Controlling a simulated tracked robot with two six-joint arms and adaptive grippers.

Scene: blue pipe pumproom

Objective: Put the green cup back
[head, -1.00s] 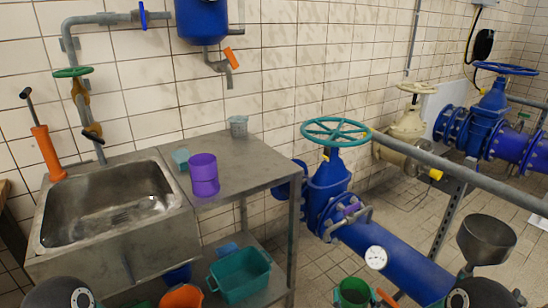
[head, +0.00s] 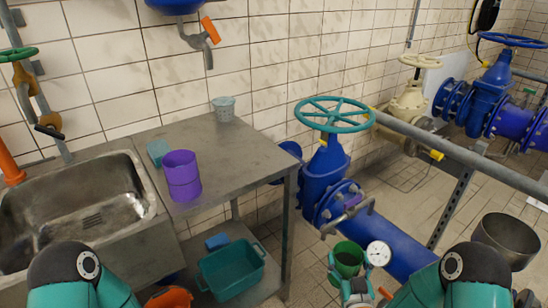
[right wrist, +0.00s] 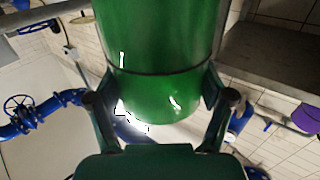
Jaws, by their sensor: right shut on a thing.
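The green cup (head: 348,254) is in the lower middle of the head view, in front of the blue pipe. My right gripper (head: 352,278) is shut on it from below in the picture. In the right wrist view the green cup (right wrist: 160,60) fills the top middle, between the two dark fingers of my right gripper (right wrist: 160,92). The cup is clear of the metal table (head: 245,160), to its right in the head view. My left arm shows at the lower left of the head view, but its gripper is out of the picture.
A teal basin (head: 232,275) is on the lower shelf. A valve with a teal handwheel (head: 333,113) stands right of the table.

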